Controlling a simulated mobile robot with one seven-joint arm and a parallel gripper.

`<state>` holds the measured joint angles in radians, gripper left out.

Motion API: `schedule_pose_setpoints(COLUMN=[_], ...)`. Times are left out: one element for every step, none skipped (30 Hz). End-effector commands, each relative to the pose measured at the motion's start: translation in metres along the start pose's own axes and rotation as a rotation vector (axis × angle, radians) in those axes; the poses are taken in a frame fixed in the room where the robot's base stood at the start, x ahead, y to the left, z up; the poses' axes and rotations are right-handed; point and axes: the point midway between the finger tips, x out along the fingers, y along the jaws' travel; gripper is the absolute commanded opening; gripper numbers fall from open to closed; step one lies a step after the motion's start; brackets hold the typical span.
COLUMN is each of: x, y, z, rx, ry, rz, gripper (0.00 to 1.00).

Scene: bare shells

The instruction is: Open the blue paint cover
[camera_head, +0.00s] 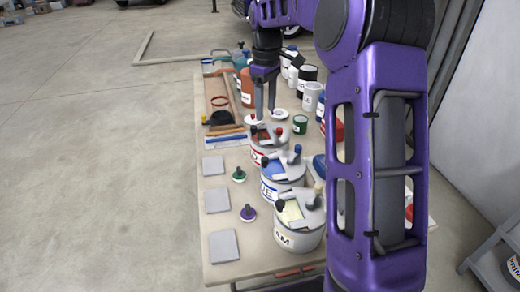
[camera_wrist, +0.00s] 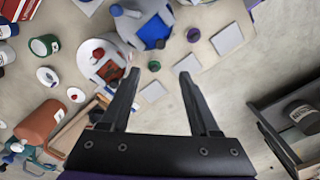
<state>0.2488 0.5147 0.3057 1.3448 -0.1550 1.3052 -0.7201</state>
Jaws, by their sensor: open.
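The blue paint can (camera_head: 272,192) is a white can with a grey top, between the red-marked can (camera_head: 262,157) and the cream can (camera_head: 300,240). Its top holds a blue square area (camera_head: 284,172) and a blue knob (camera_head: 297,150). The blue area also shows in the wrist view (camera_wrist: 154,33), near the top edge. I cannot tell whether it is a cover or paint seen through an opening. My gripper (camera_head: 265,112) is open and empty, pointing down near the far side of the red-marked can. Its fingers also show in the wrist view (camera_wrist: 159,73), apart from the blue can.
Grey square tiles (camera_head: 213,165) and small green (camera_head: 239,175) and purple (camera_head: 248,213) knobbed pieces lie left of the cans. Several bottles and jars (camera_head: 308,74) crowd the table's far right.

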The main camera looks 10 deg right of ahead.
Motion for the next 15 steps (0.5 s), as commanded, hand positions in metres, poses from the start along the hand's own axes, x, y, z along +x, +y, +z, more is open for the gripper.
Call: schedule_pose_setpoints(x=[0.004,0.007,0.011,0.016,0.021,0.029,0.035,0.041,0.050,0.057,0.063,0.072,0.079,0.086,0.094], y=[0.000,-0.001,-0.001,-0.001,-0.001,-0.001,-0.001,-0.001,-0.001,-0.001,-0.001,-0.001,-0.001,-0.001,-0.001], z=[0.000,0.000,0.000,0.000,0.000,0.000,0.000,0.001,0.000,0.000,0.001,0.000,0.000,0.001,0.001], rx=[-0.003,-0.004,-0.004,-0.003,-0.003,-0.003,-0.003,-0.003,-0.002,-0.002,-0.003,-0.003,-0.003,-0.003,-0.003], ry=[0.001,0.001,0.001,0.000,-0.001,-0.001,-0.001,-0.002,-0.001,-0.001,-0.001,-0.002,-0.002,-0.003,-0.002], rz=[-0.005,-0.006,-0.006,-0.005,-0.006,-0.006,-0.006,-0.007,-0.006,-0.006,-0.006,-0.006,-0.006,-0.006,-0.005], gripper=[0.62,0.62,0.62,0.62,0.62,0.62,0.62,0.62,0.62,0.62,0.62,0.62,0.62,0.62,0.62])
